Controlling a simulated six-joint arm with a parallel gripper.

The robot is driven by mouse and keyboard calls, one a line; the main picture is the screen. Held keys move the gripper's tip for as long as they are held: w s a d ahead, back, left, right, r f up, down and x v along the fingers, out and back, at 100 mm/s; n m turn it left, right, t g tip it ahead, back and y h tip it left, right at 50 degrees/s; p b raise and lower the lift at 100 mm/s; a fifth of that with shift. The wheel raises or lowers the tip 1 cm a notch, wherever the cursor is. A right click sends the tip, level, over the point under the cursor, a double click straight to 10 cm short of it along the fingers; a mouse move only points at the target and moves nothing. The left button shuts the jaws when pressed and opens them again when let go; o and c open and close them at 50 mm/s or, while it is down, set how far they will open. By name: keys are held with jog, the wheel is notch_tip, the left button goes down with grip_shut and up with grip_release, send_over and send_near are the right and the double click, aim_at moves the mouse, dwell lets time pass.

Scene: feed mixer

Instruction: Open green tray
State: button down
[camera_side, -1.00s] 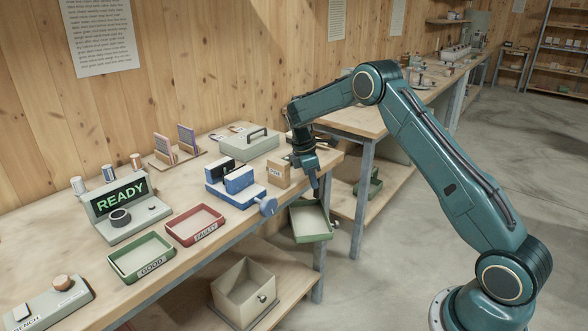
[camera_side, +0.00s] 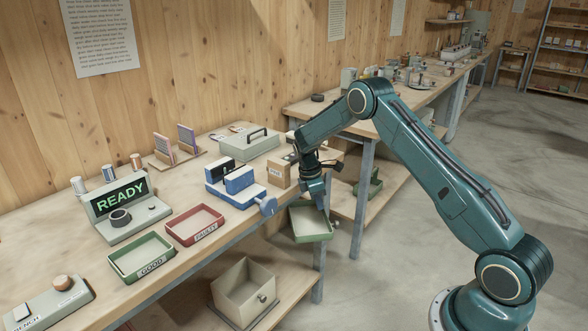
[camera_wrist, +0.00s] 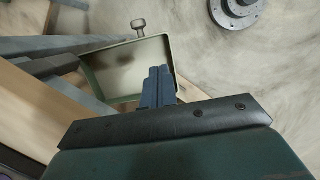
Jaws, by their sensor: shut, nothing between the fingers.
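A green open-topped tray (camera_side: 309,230) with a pale inside and a knob on its front stands out below the bench edge. It also shows in the wrist view (camera_wrist: 128,98), with its knob (camera_wrist: 138,26) at the far side. My gripper (camera_side: 324,206) points down at the tray's right rim. In the wrist view, my gripper (camera_wrist: 158,70) overlaps the tray's interior and right side. The fingers are together and empty. Whether they touch the tray is unclear. Another green tray (camera_side: 143,257), labelled GOOD, lies on the bench top.
A red tray (camera_side: 194,224) labelled FAULTY, a blue-and-white device (camera_side: 236,183) and a small carton (camera_side: 279,173) are on the bench. A beige drawer (camera_side: 244,292) with a knob is on the lower shelf. Open floor (camera_side: 400,280) lies to the right.

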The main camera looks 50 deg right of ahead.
jog(key=x, duration=1.1)
jog(key=shift+d+f, duration=0.1)
jog(key=shift+f, duration=0.15)
jog(key=shift+s+d+n, duration=0.4)
jog(key=shift+s+d, duration=0.2)
jog(key=s+d, duration=0.1)
jog(key=s+d+n, duration=0.1)
jog(key=d, duration=0.1)
jog(key=s+d+n, duration=0.1)
jog(key=d, duration=0.1)
jog(key=shift+s+t, duration=0.1)
jog(key=shift+t, duration=0.3)
jog(key=s+d+v, duration=0.1)
jog(key=d+v, duration=0.1)
jog(key=v, duration=0.8)
jog(key=s+d+r+v, duration=0.1)
jog(key=v, duration=0.8)
send_over(331, 230)
jog(key=s, duration=0.1)
jog(key=shift+s+h, duration=0.2)
jog(key=shift+h, duration=0.1)
